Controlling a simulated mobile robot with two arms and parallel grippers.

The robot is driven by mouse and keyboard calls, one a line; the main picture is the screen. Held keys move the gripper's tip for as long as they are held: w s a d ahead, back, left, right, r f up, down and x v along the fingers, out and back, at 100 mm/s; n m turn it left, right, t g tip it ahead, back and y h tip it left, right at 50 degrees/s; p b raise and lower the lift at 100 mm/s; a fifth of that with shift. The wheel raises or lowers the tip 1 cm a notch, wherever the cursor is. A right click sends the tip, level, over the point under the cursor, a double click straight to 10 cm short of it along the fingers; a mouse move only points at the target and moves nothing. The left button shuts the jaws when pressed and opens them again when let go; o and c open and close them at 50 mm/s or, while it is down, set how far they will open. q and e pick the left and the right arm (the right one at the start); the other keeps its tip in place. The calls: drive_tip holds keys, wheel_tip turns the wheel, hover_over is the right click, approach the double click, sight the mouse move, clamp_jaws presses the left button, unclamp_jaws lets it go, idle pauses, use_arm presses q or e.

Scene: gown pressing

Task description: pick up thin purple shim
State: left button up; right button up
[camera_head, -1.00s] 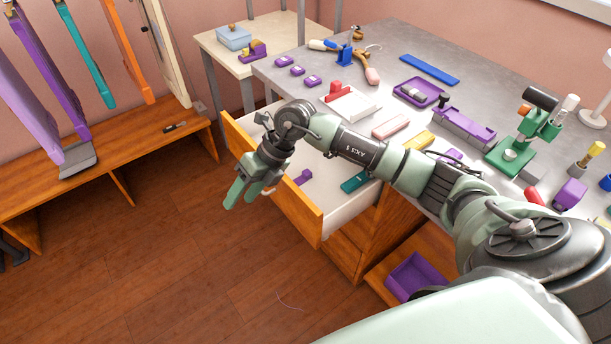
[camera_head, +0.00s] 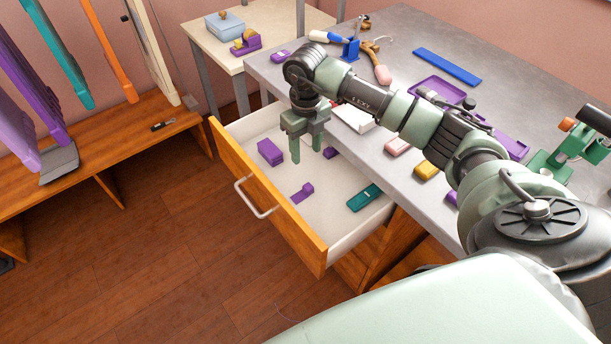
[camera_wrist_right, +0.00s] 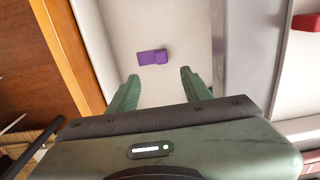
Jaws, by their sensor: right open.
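Several purple pieces lie in the open drawer. A thin purple piece with a raised end (camera_head: 302,193) lies near the drawer's middle. A thicker purple block (camera_head: 270,152) lies toward the far left, and another purple piece (camera_head: 330,153) is beside a right finger. I cannot tell for certain which is the shim. My right gripper (camera_head: 308,158) points down over the drawer, open and empty. In the right wrist view a two-part purple piece (camera_wrist_right: 152,57) lies on the white floor beyond the open fingers (camera_wrist_right: 157,88). My left gripper is not in view.
The open drawer (camera_head: 290,228) has a wooden front with a metal handle. A teal piece (camera_head: 363,198) lies at its near end. The grey desk (camera_head: 440,115) borders it on the right, with a red-and-white box, tools and a blue bar (camera_head: 447,66).

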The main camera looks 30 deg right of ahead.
drive_tip(key=b, duration=0.5)
approach(306, 184)
drive_tip(key=shift+w+f+b, duration=0.1)
drive_tip(key=shift+f+b, duration=0.5)
drive_tip(key=shift+f, duration=0.45)
wheel_tip(306, 184, down, 6)
drive_tip(key=shift+f+p, duration=0.15)
drive_tip(key=shift+p, duration=0.35)
drive_tip(key=shift+f, duration=0.35)
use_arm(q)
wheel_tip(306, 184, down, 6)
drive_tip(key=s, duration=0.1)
use_arm(e)
clamp_jaws()
